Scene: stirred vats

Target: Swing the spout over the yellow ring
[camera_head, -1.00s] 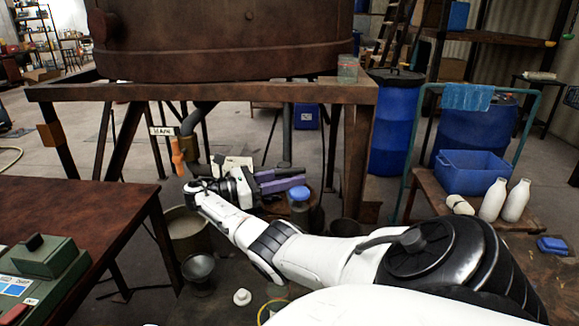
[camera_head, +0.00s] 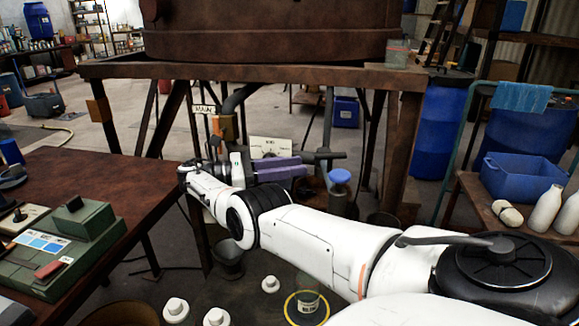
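The yellow ring (camera_head: 287,305) lies on the floor area at bottom centre, partly cut off by my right arm, with a pale object inside it. A grey vertical pipe (camera_head: 328,115) comes down under the rusty vat; a short dark horizontal piece (camera_head: 325,156) at its lower end looks like the spout. My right gripper (camera_head: 290,169), with purple fingers, points right just in front of and below this piece. Whether it touches it, and the finger gap, cannot be made out. My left gripper is out of view.
The rusty vat (camera_head: 270,32) stands on a brown frame (camera_head: 240,72). An orange handle (camera_head: 216,126) hangs below a MAIN label (camera_head: 204,109). A blue-capped can (camera_head: 339,182) stands close right of my gripper. White knobbed pieces (camera_head: 176,310) lie at bottom left. A brown table (camera_head: 110,180) is at left.

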